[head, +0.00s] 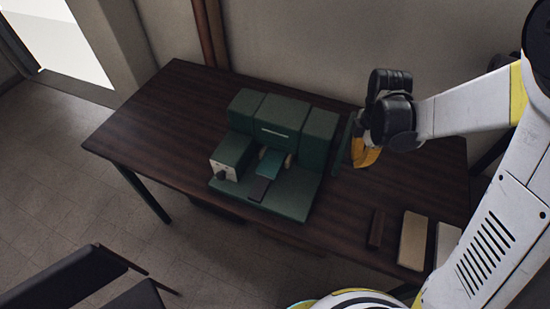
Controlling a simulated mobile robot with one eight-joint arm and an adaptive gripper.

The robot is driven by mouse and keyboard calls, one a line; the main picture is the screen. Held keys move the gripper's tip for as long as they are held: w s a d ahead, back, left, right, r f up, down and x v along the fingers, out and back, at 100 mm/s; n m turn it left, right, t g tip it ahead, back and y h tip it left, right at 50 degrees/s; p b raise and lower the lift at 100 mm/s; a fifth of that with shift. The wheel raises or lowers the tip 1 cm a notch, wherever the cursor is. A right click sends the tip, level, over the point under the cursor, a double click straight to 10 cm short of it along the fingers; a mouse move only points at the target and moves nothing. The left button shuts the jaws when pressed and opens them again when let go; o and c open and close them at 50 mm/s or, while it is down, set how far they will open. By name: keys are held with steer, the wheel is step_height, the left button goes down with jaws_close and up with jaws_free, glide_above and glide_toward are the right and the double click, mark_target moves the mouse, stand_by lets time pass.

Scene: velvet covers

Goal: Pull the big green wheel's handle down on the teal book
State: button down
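A dark green machine (283,119) with a boxy upper body stands on the brown table. A teal book (271,162) lies on its bed, beneath the front of the upper body. A thin green shape (344,143) at the machine's right side looks like the big wheel seen nearly edge-on; I cannot make out its handle. My gripper (366,157), black with orange-yellow fingers, is just right of that wheel. It partly covers that area, and I cannot tell whether it touches anything. The gap between its fingers does not show.
A small box with a dark knob (222,174) is at the machine's left front. A dark brown book (376,229), a beige book (413,241) and a pale book (446,242) lie at the table's right. The table's left part is clear. Dark chairs (65,281) stand at lower left.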

steer(key=shift+f, duration=0.15)
steer(key=shift+s+f+b, duration=0.1)
steer(key=shift+f+b, duration=0.45)
steer(key=shift+b, duration=0.05)
steer(key=shift+f+b, duration=0.6)
steer(key=shift+b, duration=0.05)
steer(key=shift+f+b, duration=0.65)
steer(key=shift+f, duration=0.15)
